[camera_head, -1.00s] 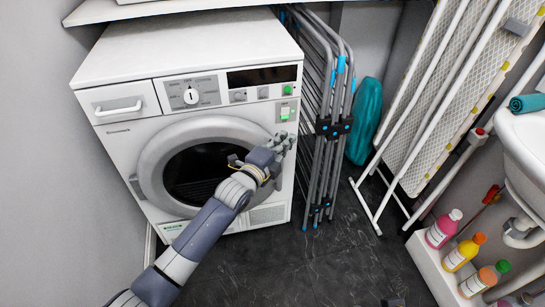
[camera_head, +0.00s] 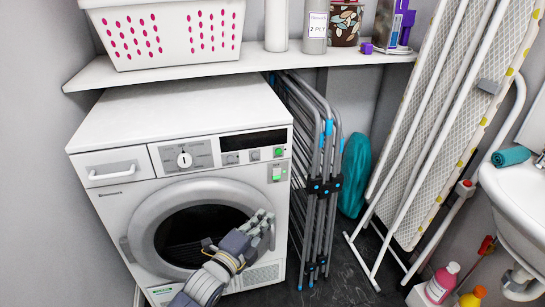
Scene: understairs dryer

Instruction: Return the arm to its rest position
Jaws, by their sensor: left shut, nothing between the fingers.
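My left arm comes in from the bottom of the view, and its gripper (camera_head: 262,222) is shut and empty in front of the right side of the dryer's round door. The white dryer (camera_head: 118,223) stands at the left with its door (camera_head: 147,222) closed. A small green light shows on its panel at the upper right, above a pale switch plate (camera_head: 277,173). I cannot tell whether the gripper touches the door rim. My right gripper is not in view.
A shelf (camera_head: 170,76) above the dryer holds a white basket (camera_head: 168,32) and bottles. A folded drying rack (camera_head: 318,185) stands close right of the dryer. An ironing board (camera_head: 455,120) leans beside a sink (camera_head: 515,195). Bottles (camera_head: 440,283) stand at the lower right.

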